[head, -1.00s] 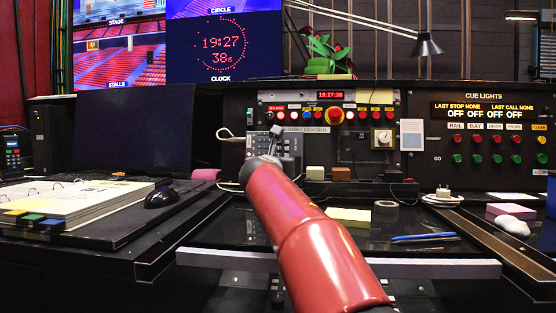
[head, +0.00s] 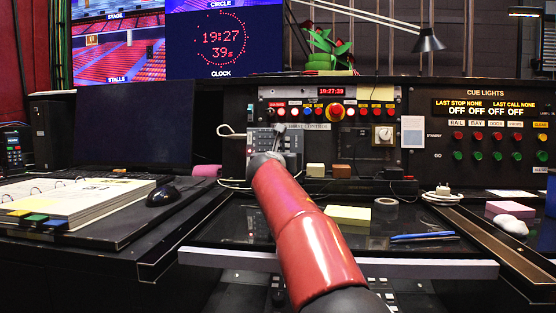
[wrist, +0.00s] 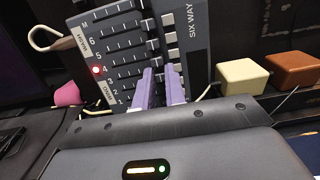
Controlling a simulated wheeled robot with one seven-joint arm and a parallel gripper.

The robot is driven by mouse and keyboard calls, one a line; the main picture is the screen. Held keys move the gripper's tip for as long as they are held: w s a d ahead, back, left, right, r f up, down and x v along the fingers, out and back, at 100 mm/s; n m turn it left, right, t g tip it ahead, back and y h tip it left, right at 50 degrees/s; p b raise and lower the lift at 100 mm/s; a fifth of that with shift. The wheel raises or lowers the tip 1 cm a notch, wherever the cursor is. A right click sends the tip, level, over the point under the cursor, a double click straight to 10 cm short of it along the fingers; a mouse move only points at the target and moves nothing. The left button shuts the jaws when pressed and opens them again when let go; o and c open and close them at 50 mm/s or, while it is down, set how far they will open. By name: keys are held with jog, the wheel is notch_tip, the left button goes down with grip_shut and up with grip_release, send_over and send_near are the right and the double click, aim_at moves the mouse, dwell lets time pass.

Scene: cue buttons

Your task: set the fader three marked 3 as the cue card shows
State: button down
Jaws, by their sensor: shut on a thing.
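The fader box (wrist: 128,50), marked SIX WAY, fills the upper middle of the wrist view, with rows labelled M and 6 down to 1. It is small in the head view (head: 262,140). My gripper (wrist: 160,75) has its two purple fingers at the lower right of the box, by the rows near the label 3 (wrist: 109,82).
A cream block (wrist: 242,77) and a brown block (wrist: 292,70) stand right of the fader box. A pink object (wrist: 67,94) lies to its left. A red light (wrist: 97,71) glows beside the labels.

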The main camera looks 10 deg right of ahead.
jog(key=a+p, duration=0.1)
jog(key=a, duration=0.1)
jog(key=w+a+p, duration=0.1)
jog(key=a, duration=0.1)
jog(key=shift+w+r, duration=0.15)
jog(key=shift+w+a, duration=0.1)
jog(key=shift+a, duration=0.1)
jog(key=c, duration=1.4)
grip_release()
jog(key=shift+c, duration=0.2)
jog(key=b+v, duration=0.3)
jog(key=v, duration=0.4)
jog(key=shift+s, duration=0.4)
